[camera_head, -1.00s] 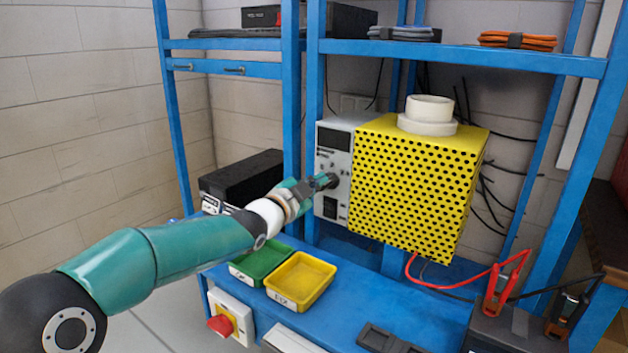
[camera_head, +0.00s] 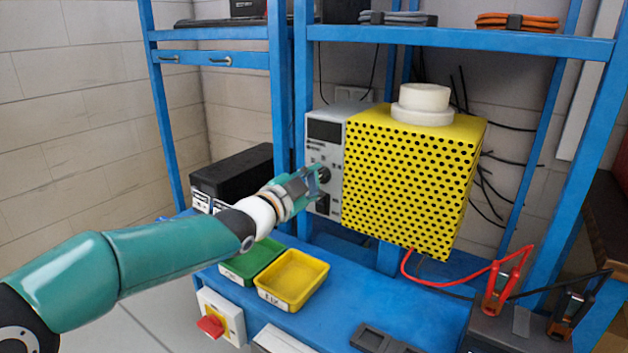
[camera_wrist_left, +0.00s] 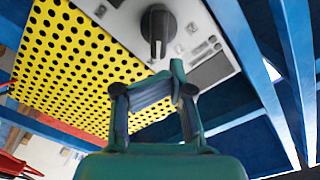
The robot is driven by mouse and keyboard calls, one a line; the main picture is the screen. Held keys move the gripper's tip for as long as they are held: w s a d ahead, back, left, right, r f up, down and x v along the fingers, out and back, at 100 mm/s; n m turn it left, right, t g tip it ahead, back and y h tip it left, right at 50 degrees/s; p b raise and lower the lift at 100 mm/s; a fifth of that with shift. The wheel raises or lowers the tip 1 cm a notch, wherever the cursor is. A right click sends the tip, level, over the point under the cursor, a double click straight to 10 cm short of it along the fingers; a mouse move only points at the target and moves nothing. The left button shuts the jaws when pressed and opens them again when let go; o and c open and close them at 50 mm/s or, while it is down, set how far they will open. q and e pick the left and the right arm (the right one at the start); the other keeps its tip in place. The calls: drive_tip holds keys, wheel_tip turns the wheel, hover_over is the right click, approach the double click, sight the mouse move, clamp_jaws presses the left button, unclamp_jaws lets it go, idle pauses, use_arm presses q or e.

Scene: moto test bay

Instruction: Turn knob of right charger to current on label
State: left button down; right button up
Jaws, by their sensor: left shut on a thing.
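The charger with the yellow perforated housing (camera_head: 415,180) has a grey front panel (camera_head: 325,155) with a dark display. Its black knob (camera_head: 324,173) sits low on the panel and shows larger in the left wrist view (camera_wrist_left: 158,24), its pointer bar toward the gripper. Scale marks and label text are unreadable. My right gripper is not in view.
A black box (camera_head: 235,172) with white labels stands left of the blue post. Green (camera_head: 252,262) and yellow (camera_head: 293,280) trays lie on the blue bench below my arm. White rings (camera_head: 422,105) rest on the housing. Red cable (camera_head: 450,283) and clamps lie at right.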

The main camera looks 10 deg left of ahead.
use_arm(q)
drive_tip(key=b+v, duration=0.2)
drive_tip(key=v, duration=0.4)
drive_tip(key=shift+a+f, duration=0.2)
drive_tip(key=shift+a, duration=0.05)
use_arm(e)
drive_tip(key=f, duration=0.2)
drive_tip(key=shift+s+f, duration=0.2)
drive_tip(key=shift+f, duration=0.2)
use_arm(q)
drive_tip(key=shift+s+r, duration=0.1)
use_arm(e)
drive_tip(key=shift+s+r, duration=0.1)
